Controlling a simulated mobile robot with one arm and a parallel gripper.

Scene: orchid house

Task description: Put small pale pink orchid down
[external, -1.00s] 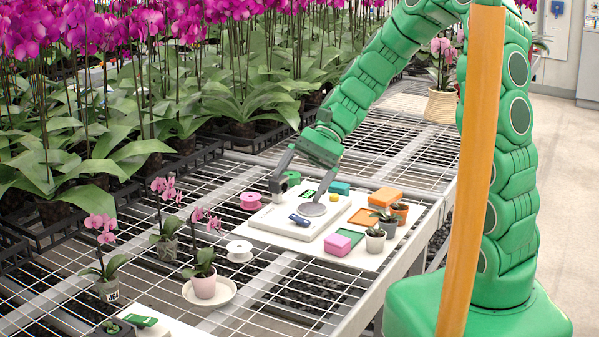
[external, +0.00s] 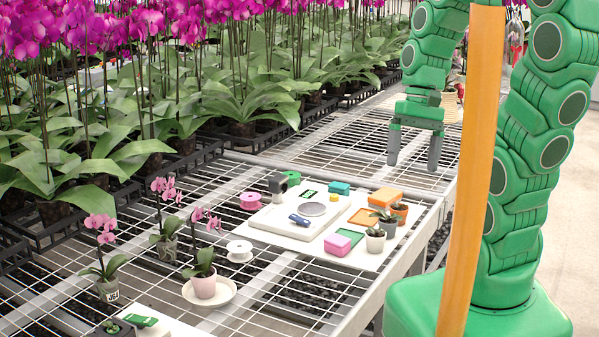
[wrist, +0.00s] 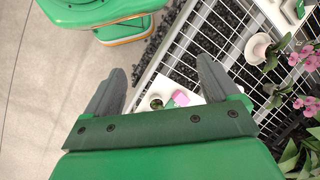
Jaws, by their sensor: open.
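Three small pink orchids stand on the wire bench in the external view. One is in a pale pink pot (external: 204,285) on a white saucer (external: 225,297), one in a grey pot (external: 167,248), and one in a grey labelled pot (external: 108,290) at the left. I cannot tell which is the small pale pink one. My gripper (external: 413,165) is open and empty, raised above the bench at the right, well away from them. In the wrist view, my gripper (wrist: 161,70) has nothing between its fingers; the white saucer (wrist: 250,52) is at the right.
A white board (external: 372,262) carries a scale (external: 313,209), coloured boxes (external: 340,243) and small potted plants (external: 375,240). Pink (external: 250,201) and white (external: 239,251) spools stand nearby. Tall magenta orchids (external: 150,110) fill the back. A basket (external: 449,106) is partly hidden behind my arm.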

